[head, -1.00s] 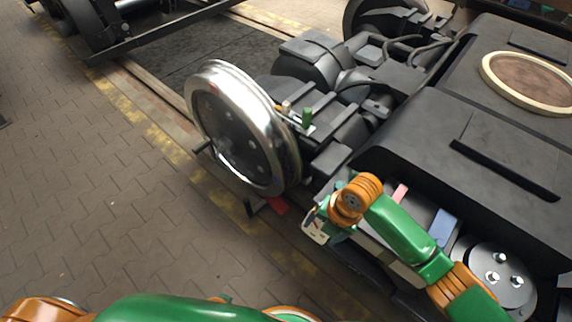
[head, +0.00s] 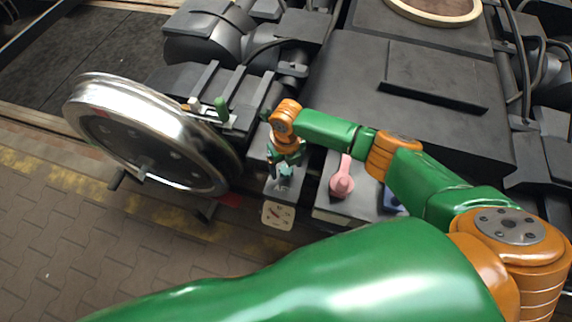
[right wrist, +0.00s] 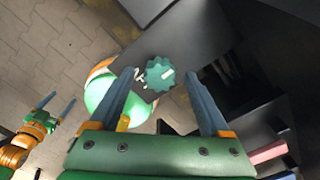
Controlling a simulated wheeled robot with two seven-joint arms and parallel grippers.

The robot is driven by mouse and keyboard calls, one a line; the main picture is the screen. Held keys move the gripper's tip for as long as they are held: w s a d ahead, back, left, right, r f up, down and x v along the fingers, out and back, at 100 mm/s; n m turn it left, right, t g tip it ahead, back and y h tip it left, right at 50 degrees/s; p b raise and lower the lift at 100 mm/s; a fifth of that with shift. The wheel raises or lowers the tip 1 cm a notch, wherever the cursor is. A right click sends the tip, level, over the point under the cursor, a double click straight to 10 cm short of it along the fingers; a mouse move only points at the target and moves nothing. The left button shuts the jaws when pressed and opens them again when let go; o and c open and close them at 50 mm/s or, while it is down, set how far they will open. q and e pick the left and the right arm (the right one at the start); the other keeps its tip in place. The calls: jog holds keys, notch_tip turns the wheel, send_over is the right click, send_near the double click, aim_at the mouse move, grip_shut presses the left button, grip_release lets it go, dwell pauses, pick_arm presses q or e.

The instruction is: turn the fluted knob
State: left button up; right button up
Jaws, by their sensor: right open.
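The fluted knob (right wrist: 159,73) is teal with a pale pointer mark, on a dark box face with white markings beside it. In the head view the knob (head: 285,170) shows small, partly covered by my right gripper (head: 286,155), above a white gauge. In the right wrist view my right gripper (right wrist: 158,80) is open and empty, its two fingers spread to either side of the knob; contact cannot be seen. My left gripper (right wrist: 58,102) shows at the left of the right wrist view, fingers apart and empty, away from the knob.
The white gauge (head: 278,214) sits on the box below the knob. A pink lever (head: 342,180) and a blue part (head: 392,202) stand right of it. A green lever (head: 221,108) stands to the left, behind the shiny wheel (head: 150,135). Paved floor is clear at lower left.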

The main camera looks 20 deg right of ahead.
jog(key=shift+r, duration=0.1)
grip_shut()
jog(key=shift+m, duration=0.3)
